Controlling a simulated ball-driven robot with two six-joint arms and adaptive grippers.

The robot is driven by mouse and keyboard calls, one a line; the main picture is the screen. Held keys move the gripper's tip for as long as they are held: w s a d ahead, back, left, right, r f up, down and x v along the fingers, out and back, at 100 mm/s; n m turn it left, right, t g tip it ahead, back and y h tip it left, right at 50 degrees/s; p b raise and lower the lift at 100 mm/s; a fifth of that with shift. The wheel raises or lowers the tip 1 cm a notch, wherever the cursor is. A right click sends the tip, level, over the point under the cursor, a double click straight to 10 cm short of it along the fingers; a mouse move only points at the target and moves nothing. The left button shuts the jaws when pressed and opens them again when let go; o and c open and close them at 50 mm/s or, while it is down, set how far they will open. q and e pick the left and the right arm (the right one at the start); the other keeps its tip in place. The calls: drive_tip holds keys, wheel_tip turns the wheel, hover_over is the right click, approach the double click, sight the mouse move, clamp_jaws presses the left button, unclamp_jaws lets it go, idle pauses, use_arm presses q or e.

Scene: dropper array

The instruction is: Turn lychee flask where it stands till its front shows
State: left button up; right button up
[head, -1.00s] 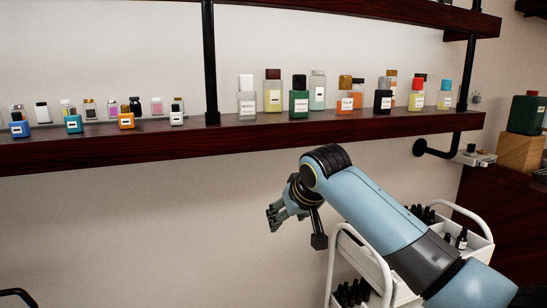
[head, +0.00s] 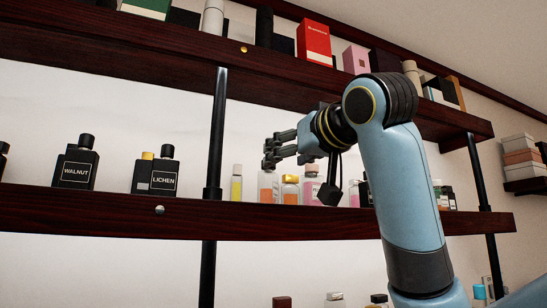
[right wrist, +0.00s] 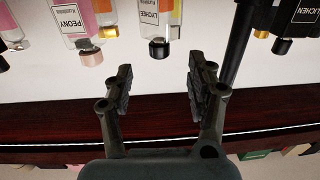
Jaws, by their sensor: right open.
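In the head view the right gripper (head: 268,153) is in front of the bottle row. My left gripper is out of view.
The peony flask (right wrist: 75,18), pink, is beside the lychee flask. The black post (head: 215,130) stands on the other side, with the black lichen flask (head: 155,173) beyond it. An upper shelf (head: 150,62) with boxes runs overhead.

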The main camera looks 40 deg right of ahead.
sight(271, 170)
drive_tip(key=w, duration=0.1)
drive_tip(key=w+p, duration=0.1)
drive_tip(key=w+r+p, duration=0.1)
drive_tip(key=shift+w+d+r, duration=0.1)
drive_tip(key=shift+d, duration=0.2)
drive_tip(key=w, duration=0.2)
drive_tip(key=w+p, duration=0.1)
drive_tip(key=w, duration=0.1)
drive_tip(key=shift+d, duration=0.25)
drive_tip(key=shift+w+d+p, duration=0.35)
drive_tip(key=shift+w, duration=0.55)
drive_tip(key=shift+w+f, duration=0.1)
drive_tip(key=shift+f, duration=0.1)
drive_tip(key=c, duration=0.3)
clamp_jaws()
drive_tip(key=shift+h, duration=0.3)
drive_tip(key=shift+a+m+g+h, duration=0.1)
drive_tip(key=shift+m+g+h, duration=0.2)
drive_tip(key=shift+m+h, duration=0.8)
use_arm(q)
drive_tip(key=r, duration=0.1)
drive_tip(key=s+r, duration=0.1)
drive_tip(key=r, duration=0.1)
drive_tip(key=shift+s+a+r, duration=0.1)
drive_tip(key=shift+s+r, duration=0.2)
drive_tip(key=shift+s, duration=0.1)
use_arm(e)
drive_tip(key=shift+a, duration=0.15)
